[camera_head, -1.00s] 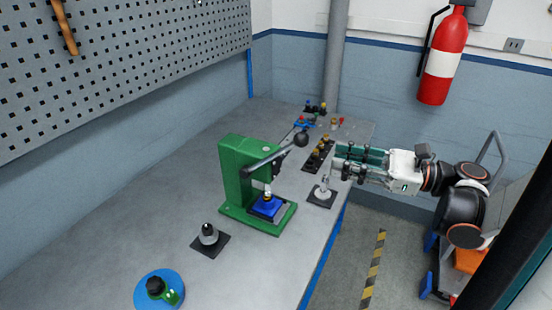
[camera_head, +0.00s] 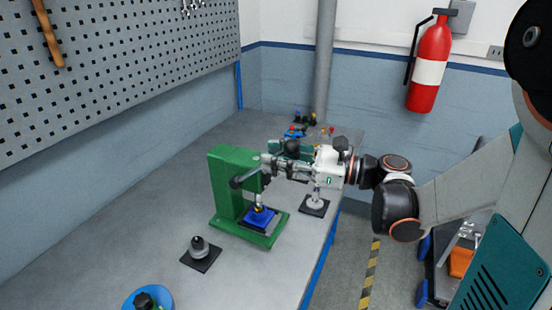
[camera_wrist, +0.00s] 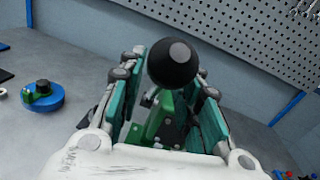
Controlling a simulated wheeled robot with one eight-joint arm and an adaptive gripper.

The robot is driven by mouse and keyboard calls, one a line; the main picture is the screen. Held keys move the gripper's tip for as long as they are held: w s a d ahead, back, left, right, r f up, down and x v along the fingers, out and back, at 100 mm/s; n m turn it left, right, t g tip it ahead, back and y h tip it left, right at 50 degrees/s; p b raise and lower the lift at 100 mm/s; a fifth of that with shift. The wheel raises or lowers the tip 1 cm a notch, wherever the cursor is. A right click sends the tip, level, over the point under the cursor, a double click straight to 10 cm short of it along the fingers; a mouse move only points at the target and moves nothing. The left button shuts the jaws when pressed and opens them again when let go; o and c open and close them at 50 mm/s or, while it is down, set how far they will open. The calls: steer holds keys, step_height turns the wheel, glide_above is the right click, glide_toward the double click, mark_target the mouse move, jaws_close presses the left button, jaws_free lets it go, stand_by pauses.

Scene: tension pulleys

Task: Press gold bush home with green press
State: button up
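The green press (camera_head: 222,185) stands on the bench with its dark lever reaching up and right to a black ball knob (camera_head: 292,146). Under its ram is a blue block (camera_head: 259,218) on the press base. The gold bush (camera_head: 258,209) shows as a small gold spot on top of the block, under the ram; its seating depth is too small to tell. My gripper (camera_head: 268,165) is at lever height beside the press. In the wrist view, the black knob (camera_wrist: 172,65) appears between my gripper's parted fingers (camera_wrist: 168,85), with no clear grip on it.
A pale round part on a black plate (camera_head: 314,206) stands right of the press. A grey dome on a black plate (camera_head: 200,252) stands in front, and a blue disc (camera_head: 130,303) nearer still. Small coloured parts (camera_head: 297,131) lie at the back. The left bench is clear.

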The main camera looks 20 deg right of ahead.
steer(key=shift+w+a, duration=0.1)
steer(key=shift+a, duration=0.05)
jaws_close()
steer(key=shift+w+a+r+h+p, duration=0.15)
steer(key=shift+r+p, duration=0.15)
steer(key=shift+p, duration=0.15)
steer(key=shift+w+a+r+h+p, duration=0.15)
steer(key=shift+r+p, duration=0.15)
steer(key=shift+p, duration=0.15)
steer(key=p, duration=0.1)
steer(key=w+a+r+g+h+p, duration=0.1)
steer(key=p, duration=0.1)
steer(key=shift+a+r, duration=0.1)
steer(key=shift+r, duration=0.15)
steer(key=w+p, duration=0.1)
steer(key=a+r+g+h+p, duration=0.1)
steer(key=p, duration=0.1)
steer(key=shift+w+a+r+g+p, duration=0.1)
steer(key=shift+w+a+g+p, duration=0.2)
steer(key=shift+w, duration=0.05)
steer(key=shift+w+a+r+m+g+h+p, duration=0.15)
steer(key=shift+w+a+m+g+h+p, duration=0.25)
steer(key=shift+w+h+p, duration=0.3)
